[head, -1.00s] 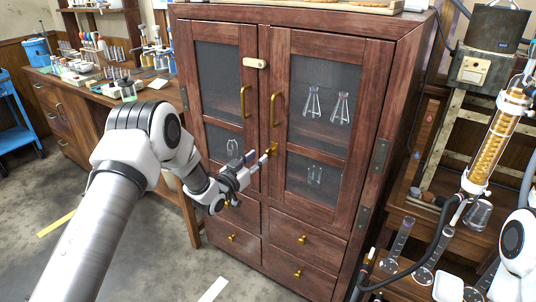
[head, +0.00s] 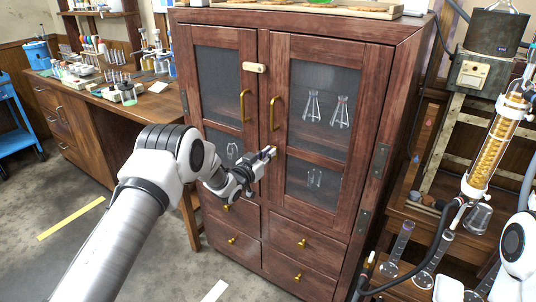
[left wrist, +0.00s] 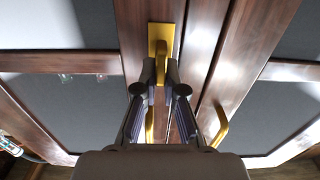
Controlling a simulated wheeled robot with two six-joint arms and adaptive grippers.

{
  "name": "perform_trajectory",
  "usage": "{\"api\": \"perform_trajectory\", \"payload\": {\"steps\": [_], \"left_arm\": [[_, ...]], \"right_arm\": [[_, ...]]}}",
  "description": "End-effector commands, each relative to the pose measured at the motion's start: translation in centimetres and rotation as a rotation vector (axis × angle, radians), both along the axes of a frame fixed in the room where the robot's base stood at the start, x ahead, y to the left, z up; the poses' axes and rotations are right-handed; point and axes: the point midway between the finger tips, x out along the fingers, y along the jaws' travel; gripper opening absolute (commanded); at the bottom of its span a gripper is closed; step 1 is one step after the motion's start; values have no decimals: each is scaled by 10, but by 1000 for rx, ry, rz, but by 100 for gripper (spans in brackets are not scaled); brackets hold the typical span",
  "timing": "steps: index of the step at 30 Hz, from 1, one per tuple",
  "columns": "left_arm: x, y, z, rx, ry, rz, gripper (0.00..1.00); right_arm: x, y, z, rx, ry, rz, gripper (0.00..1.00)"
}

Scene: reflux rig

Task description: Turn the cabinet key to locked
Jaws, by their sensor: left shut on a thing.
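The wooden cabinet (head: 340,180) stands in the middle of the head view with both glass doors closed. In the left wrist view a brass key (left wrist: 161,66) sits in a brass lock plate (left wrist: 154,32) on a door's edge stile. My left gripper (head: 270,153) is at the lock in the head view and hides most of it. In the left wrist view my left gripper (left wrist: 160,72) has its fingertips closed on either side of the key. The gripper looks rolled relative to the door frame. My right gripper is not in view.
Two brass door handles (head: 246,105) and (head: 273,113) rise just above the lock. Brass-knobbed drawers (head: 302,243) are below. A workbench (head: 90,95) stands left, and a rig with a condenser (head: 491,145) stands right.

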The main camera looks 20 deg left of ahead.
Motion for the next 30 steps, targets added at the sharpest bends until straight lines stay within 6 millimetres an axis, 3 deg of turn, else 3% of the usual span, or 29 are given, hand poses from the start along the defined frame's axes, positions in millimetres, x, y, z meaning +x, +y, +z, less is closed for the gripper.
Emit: {"api": "perform_trajectory", "payload": {"steps": [14,30], "left_arm": [[-1,-3,-3,131,-30,0,0],[-3,-10,-7,596,-142,-1,0]], "right_arm": [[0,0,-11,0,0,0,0],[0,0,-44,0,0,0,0]]}}
